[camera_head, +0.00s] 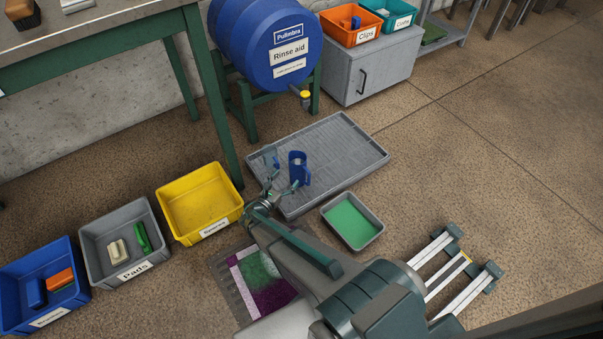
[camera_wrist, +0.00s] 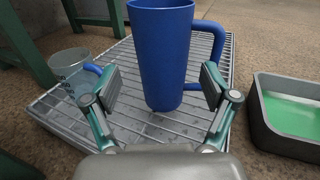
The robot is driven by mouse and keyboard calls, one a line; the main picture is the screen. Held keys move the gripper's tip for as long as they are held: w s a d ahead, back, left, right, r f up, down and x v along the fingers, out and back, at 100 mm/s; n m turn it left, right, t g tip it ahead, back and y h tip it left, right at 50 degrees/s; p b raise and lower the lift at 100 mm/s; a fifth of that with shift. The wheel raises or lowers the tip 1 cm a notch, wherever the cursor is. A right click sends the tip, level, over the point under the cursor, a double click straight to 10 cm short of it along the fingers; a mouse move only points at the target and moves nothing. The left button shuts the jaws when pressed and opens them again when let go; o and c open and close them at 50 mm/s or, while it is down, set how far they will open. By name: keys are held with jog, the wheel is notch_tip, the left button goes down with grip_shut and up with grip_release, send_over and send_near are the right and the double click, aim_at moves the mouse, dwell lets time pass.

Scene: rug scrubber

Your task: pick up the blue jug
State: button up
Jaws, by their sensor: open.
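The blue jug (camera_head: 298,168) stands upright on the grey drip tray (camera_head: 345,155), which has a slatted grid top. In the wrist view the jug (camera_wrist: 162,55) is straight ahead, with its handle on the right side. My gripper (camera_head: 283,188) is open and empty, low over the tray's near left part. In the wrist view its two fingers (camera_wrist: 160,90) stand to the left and right of the jug's lower part, and the jug looks a little beyond them. I cannot tell whether either finger touches it.
A clear jug with a blue handle (camera_wrist: 72,70) stands left of my left finger. A grey tub of green liquid (camera_head: 352,221) sits right of my arm. Yellow (camera_head: 199,200), grey (camera_head: 126,238) and blue bins line the left. A blue Rinse aid barrel (camera_head: 265,45) stands behind the tray.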

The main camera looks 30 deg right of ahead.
aim_at(302, 155)
jog(key=b+x, duration=0.3)
jog(key=x, duration=0.5)
jog(key=shift+s+d+f, duration=0.1)
jog(key=shift+d, duration=0.15)
jog(key=c, duration=1.4)
jog(key=shift+r+p, duration=0.4)
jog(key=shift+r, duration=0.5)
notch_tip(302, 155, up, 2)
jog(key=shift+r+p, duration=0.1)
jog(key=shift+p, duration=0.7)
jog(key=s+a+r+p, duration=0.5)
jog(key=s+a+r, duration=0.4)
jog(key=a, duration=0.1)
jog(key=shift+s+a, duration=0.2)
jog(key=shift+s, duration=0.05)
